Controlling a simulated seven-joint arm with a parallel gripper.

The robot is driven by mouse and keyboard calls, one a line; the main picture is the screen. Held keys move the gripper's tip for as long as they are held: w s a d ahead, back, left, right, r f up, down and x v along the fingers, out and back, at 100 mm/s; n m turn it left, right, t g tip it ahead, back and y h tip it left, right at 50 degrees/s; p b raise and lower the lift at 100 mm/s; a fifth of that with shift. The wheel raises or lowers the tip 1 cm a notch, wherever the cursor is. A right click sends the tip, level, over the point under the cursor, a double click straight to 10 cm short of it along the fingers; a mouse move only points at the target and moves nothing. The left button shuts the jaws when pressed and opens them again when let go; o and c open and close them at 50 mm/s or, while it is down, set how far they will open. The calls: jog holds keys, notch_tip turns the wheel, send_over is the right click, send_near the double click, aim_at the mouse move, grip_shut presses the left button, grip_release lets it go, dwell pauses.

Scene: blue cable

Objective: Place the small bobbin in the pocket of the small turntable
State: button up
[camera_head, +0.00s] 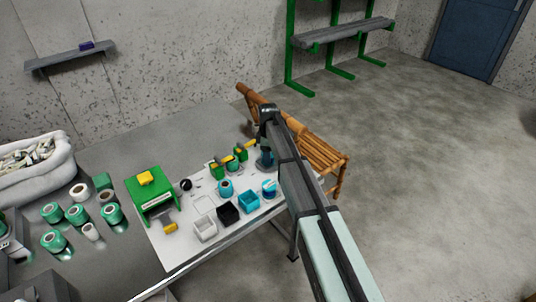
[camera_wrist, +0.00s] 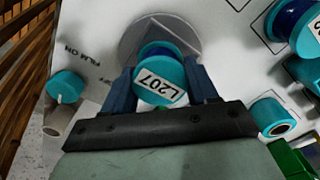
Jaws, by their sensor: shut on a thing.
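In the wrist view my gripper (camera_wrist: 161,76) has its two dark blue fingers shut on either side of a small teal bobbin (camera_wrist: 158,88) with a white L207 label and dark blue cable. Beyond the bobbin lies a grey round turntable (camera_wrist: 130,37) with lines on its face. The bobbin overlaps the disc in this view, and it hides the pocket, so I cannot tell whether it touches the disc. In the head view my gripper (camera_head: 266,150) is at the right end of the white worktop, and the arm hides most of the turntable area.
A teal knob (camera_wrist: 66,86) beside FILM ON/OFF lettering is left of the disc. Another blue-wound bobbin (camera_wrist: 292,25) and a teal ring (camera_wrist: 272,117) are to the right. A green press (camera_head: 150,194), a black bin (camera_head: 228,213) and a blue bin (camera_head: 249,201) stand on the worktop.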

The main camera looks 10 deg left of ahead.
jog(key=shift+f, duration=0.1)
jog(key=o, duration=1.2)
notch_tip(320, 180, up, 12)
jog(key=shift+r, duration=0.15)
